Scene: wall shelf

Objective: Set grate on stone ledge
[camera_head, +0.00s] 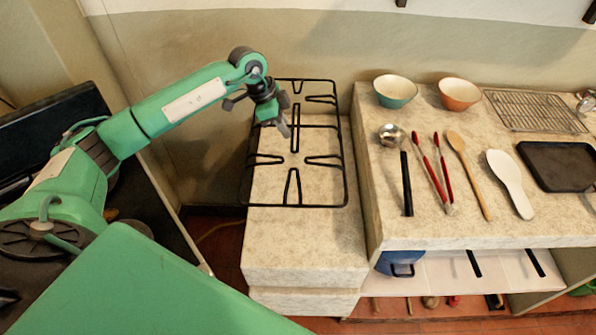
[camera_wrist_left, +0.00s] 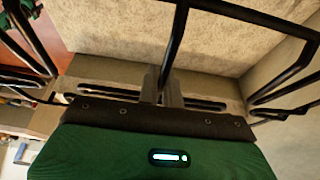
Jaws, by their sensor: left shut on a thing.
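The black wire grate (camera_head: 295,205) is over the pale speckled stone ledge (camera_head: 305,245), left of the higher stone counter. Its left side reaches slightly past the ledge's left edge in the head view. I cannot tell whether it touches the stone or hangs just above it. My left gripper (camera_head: 283,127) is over the grate's middle and shut on one of its bars. In the left wrist view the fingers (camera_wrist_left: 165,88) pinch a dark grate bar (camera_wrist_left: 175,45), with stone (camera_wrist_left: 120,30) behind it. My right gripper is not in view.
A blue pot (camera_head: 400,263) sits below.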

